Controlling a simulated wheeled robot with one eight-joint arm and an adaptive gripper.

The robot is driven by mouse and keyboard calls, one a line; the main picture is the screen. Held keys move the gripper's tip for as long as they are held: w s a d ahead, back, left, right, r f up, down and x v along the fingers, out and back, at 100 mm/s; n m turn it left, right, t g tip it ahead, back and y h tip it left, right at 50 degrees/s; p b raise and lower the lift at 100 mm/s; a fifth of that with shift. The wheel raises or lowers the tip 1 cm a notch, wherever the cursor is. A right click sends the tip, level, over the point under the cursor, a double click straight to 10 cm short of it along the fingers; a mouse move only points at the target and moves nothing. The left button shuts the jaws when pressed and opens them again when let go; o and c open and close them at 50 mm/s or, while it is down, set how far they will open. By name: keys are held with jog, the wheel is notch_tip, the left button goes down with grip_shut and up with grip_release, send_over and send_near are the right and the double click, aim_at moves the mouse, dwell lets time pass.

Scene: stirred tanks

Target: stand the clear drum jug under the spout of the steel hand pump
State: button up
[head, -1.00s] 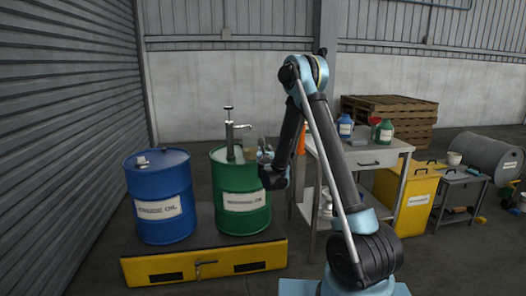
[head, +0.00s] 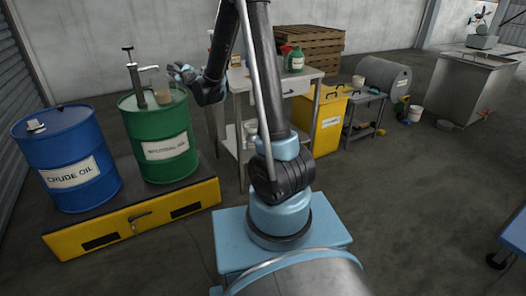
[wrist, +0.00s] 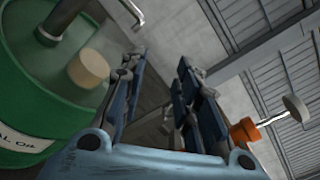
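The clear drum jug (head: 161,92), with tan contents, stands on the lid of the green drum (head: 160,140), just right of the steel hand pump (head: 137,80) and below the end of its spout. The wrist view shows the jug's tan contents (wrist: 88,68) clearly, while its clear walls are hard to make out. The pump's spout (wrist: 131,10) ends above it at the top of that view. My gripper (head: 183,73) is just right of the jug and apart from it. In the wrist view my gripper (wrist: 160,85) has its two fingers spread with nothing between them.
A blue drum (head: 68,155) stands left of the green one on a yellow-fronted pallet (head: 120,228). A steel table (head: 290,82) with a green bottle (head: 296,60) is to the right. An orange-and-grey item (wrist: 245,132) shows beside my right finger.

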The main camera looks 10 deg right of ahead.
jog(key=s+d+r+n+g+y, duration=0.1)
jog(key=s+d+n+g, duration=0.2)
jog(key=s+n, duration=0.4)
jog(key=s+d+n+g, duration=0.2)
jog(key=s+d+n, duration=0.2)
jog(key=s+n, duration=0.3)
jog(key=s+d+f+n+g+h, duration=0.2)
jog(key=s+d+f, duration=0.3)
jog(key=s, duration=0.7)
jog(key=s+d+f+n+g+h, duration=0.3)
jog(key=s+d+f, duration=0.3)
jog(key=s+d, duration=0.3)
jog(key=s+d+f+n+g+h, duration=0.2)
jog(key=s+d+f+n+g, duration=0.2)
jog(key=s, duration=1.1)
jog(key=d+f+n, duration=0.1)
jog(key=d, duration=0.1)
jog(key=shift+d+f+h, duration=0.25)
jog(key=shift+d+h, duration=0.15)
